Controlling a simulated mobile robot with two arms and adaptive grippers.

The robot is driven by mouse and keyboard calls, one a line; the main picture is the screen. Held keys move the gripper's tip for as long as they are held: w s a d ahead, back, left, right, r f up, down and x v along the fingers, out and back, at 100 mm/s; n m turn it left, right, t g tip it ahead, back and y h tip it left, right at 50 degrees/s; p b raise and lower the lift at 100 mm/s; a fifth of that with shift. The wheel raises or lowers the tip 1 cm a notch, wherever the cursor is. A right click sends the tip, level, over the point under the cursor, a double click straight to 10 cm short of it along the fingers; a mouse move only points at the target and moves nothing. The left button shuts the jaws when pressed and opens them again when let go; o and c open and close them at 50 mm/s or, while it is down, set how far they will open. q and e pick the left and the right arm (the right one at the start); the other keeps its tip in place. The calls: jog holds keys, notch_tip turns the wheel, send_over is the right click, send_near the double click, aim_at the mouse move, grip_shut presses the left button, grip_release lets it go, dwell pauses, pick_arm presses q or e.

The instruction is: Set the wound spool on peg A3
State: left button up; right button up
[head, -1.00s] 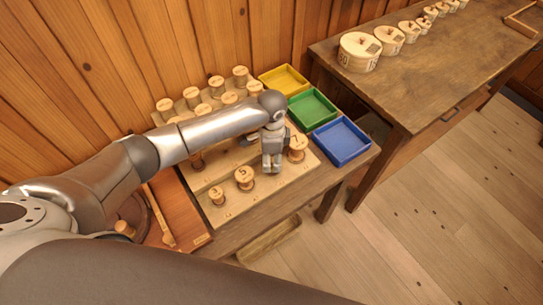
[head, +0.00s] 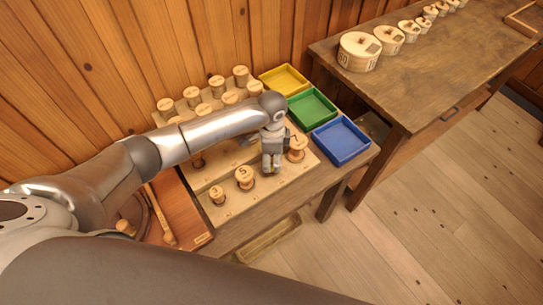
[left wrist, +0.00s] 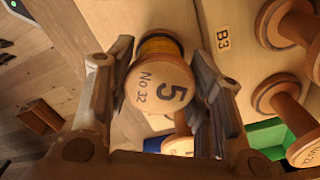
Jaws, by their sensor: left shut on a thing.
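My left gripper (head: 271,170) is over the front right of the stepped peg board. In the left wrist view its fingers (left wrist: 165,100) close on both sides of a wooden spool (left wrist: 160,88) with yellow winding. The spool's end face is marked 5 and No 32 and faces the camera. In the head view the gripper mostly hides this spool. A label reading B3 (left wrist: 222,38) shows on the board (head: 222,178) beside the held spool. I cannot read a peg A3 label, and whether the held spool touches a peg is hidden. My right gripper is not in view.
Spools stand close by on the board: one (head: 297,148) right of the gripper, one marked 5 (head: 244,176) to its left. Several more stand on the back rows. Yellow (head: 284,80), green (head: 313,107) and blue (head: 341,140) trays lie right of the board.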

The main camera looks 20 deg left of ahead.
pick_arm(q)
jog(key=shift+f, duration=0.45)
jog(key=o, duration=0.7)
jog(key=shift+r, duration=0.15)
notch_tip(320, 180, up, 8)
jog(key=p, duration=0.8)
jog(key=shift+r, duration=0.15)
jog(key=shift+r+p, duration=0.55)
jog(key=shift+r, duration=0.65)
